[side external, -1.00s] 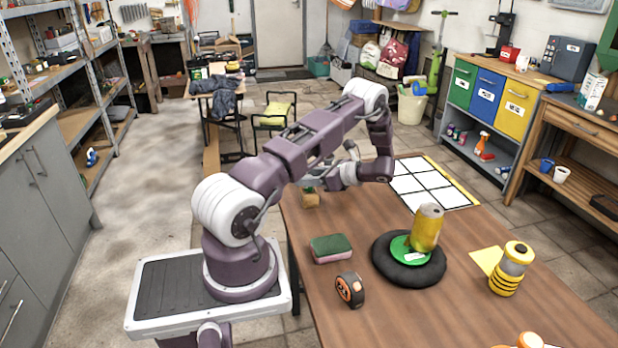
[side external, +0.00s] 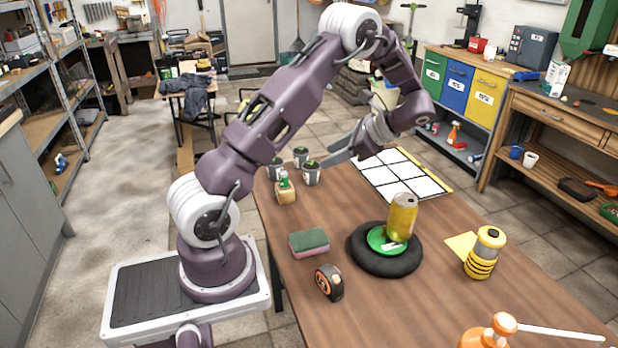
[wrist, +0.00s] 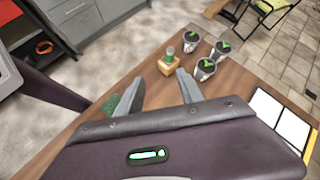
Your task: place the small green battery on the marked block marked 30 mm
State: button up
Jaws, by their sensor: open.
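The small green battery (side external: 283,179) stands upright at a small wooden block (side external: 286,194) near the table's far left edge, and appears to rest on its top. In the wrist view the battery (wrist: 170,53) also appears upright on the block (wrist: 168,67). No 30 mm marking is readable on the block. My gripper (side external: 340,153) is to the right of the block and above the table, apart from the battery. In the wrist view its two fingers (wrist: 158,78) are spread with nothing between them, and the block shows beyond the tips.
Several grey cups with green tops, one of them here (side external: 311,174), stand close behind the block. A white grid sheet (side external: 405,178) lies to the right.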

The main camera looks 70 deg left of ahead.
jog(key=s+d+r+n+t+h, duration=0.2)
jog(key=s+d+r+t, duration=0.15)
jog(key=d+r, duration=0.65)
jog(key=s+d+r+n+t+h, duration=0.1)
jog(key=s+d+t, duration=0.3)
jog(key=d, duration=0.5)
jog(key=s+d+r+n+t+h, duration=0.2)
jog(key=s+d+n+t+h, duration=0.1)
jog(key=s+d, duration=0.6)
jog(key=shift+d+r+n+t+h, duration=0.3)
jog(key=shift+d+n+t+h, duration=0.15)
jog(key=shift+t+h, duration=0.45)
